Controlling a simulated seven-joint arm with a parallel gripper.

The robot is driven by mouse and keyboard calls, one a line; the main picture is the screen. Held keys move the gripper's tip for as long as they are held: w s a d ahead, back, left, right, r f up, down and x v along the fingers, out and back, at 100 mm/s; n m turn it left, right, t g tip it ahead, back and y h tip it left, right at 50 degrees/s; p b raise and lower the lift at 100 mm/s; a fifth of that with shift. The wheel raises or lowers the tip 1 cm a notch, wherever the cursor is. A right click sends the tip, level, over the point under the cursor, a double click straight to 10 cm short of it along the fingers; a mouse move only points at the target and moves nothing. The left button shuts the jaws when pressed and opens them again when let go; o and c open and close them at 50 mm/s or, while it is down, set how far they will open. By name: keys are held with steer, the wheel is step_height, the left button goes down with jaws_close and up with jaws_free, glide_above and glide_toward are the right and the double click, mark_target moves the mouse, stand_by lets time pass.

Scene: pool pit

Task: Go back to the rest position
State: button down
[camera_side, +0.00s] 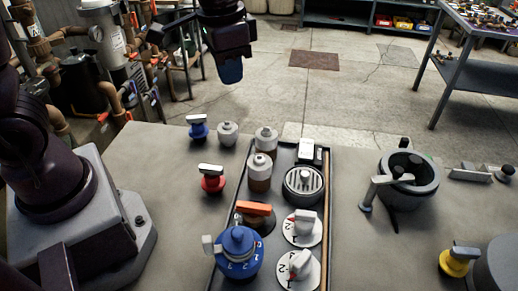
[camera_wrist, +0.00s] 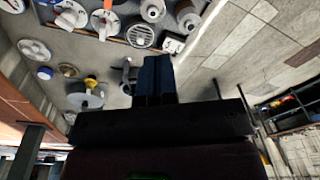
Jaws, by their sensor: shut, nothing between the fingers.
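My gripper (camera_side: 231,72) hangs high above the back edge of the table, at the upper middle of the side view, clear of everything on it. In the wrist view its dark blue fingers (camera_wrist: 155,78) are closed together with nothing between them. Below and in front of it stands the grey table (camera_side: 345,230) with valves, knobs and dials. My gripper touches none of them.
A grey round pot (camera_side: 408,180) stands at right. Pipes (camera_side: 110,60) and a workbench (camera_side: 470,70) stand beyond. Open floor lies behind the table.

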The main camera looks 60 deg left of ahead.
steer(key=s+a+r+n+t, duration=0.1)
steer(key=s+r+t, duration=0.1)
steer(key=s, duration=0.4)
steer(key=s+a+r+n+t, duration=0.1)
steer(key=s+a+r+t, duration=0.1)
steer(key=s+r, duration=0.3)
steer(key=shift+s+n, duration=0.3)
steer(key=shift+s, duration=0.45)
steer(key=shift+a, duration=0.1)
